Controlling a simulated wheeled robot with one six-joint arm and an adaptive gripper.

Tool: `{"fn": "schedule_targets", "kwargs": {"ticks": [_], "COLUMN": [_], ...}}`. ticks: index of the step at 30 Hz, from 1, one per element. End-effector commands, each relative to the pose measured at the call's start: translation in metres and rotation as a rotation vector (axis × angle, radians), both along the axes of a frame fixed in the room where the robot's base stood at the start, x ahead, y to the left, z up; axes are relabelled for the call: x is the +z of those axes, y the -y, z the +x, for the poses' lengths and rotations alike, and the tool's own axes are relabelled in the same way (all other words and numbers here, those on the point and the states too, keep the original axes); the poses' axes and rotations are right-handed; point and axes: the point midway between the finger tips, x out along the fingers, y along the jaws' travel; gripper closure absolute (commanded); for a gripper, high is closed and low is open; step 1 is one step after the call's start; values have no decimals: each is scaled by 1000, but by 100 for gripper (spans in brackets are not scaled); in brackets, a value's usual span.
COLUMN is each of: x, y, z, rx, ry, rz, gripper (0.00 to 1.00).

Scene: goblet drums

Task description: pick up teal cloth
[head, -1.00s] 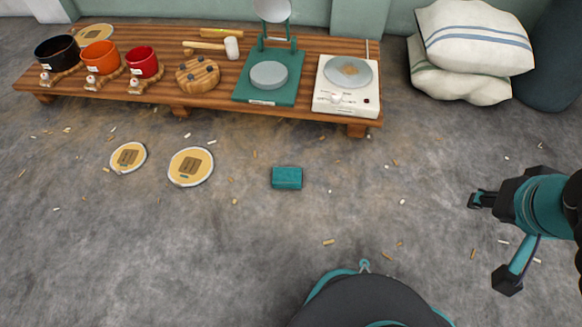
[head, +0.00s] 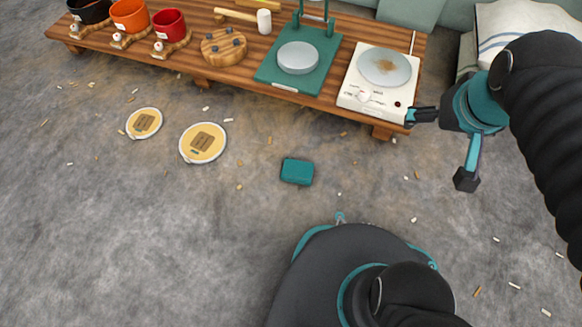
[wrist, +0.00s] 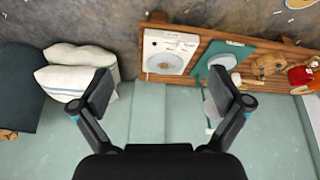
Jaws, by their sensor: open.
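The teal cloth (head: 297,171) is a small folded block lying flat on the grey floor, near the middle of the head view. My gripper (head: 437,146) is open and empty, up and to the right of the cloth in the head view, well apart from it. One fingertip shows in front of the bench's right end. In the wrist view, the two fingers of my gripper (wrist: 160,98) are spread wide with nothing between them. The teal cloth is not in the wrist view.
A low wooden bench (head: 205,72) holds pots, a teal press (head: 300,58) and a white scale (head: 381,75). Two round yellow discs (head: 203,143) lie on the floor left of the cloth. White cushions (wrist: 75,72) are stacked by the wall. Floor around the cloth is mostly clear, with small scraps.

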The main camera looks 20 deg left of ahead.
Motion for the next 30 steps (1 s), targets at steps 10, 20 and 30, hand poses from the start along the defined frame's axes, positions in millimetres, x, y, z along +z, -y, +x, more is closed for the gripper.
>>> {"fn": "schedule_targets", "kwargs": {"ticks": [10,20,30], "x": [-26,-90,-191], "y": [-52,-123,-206], "z": [82,141,168], "rx": [294,586,901], "ry": [-163,-299,-429], "rz": [-137,-274,-419], "gripper": [0,0,0]}}
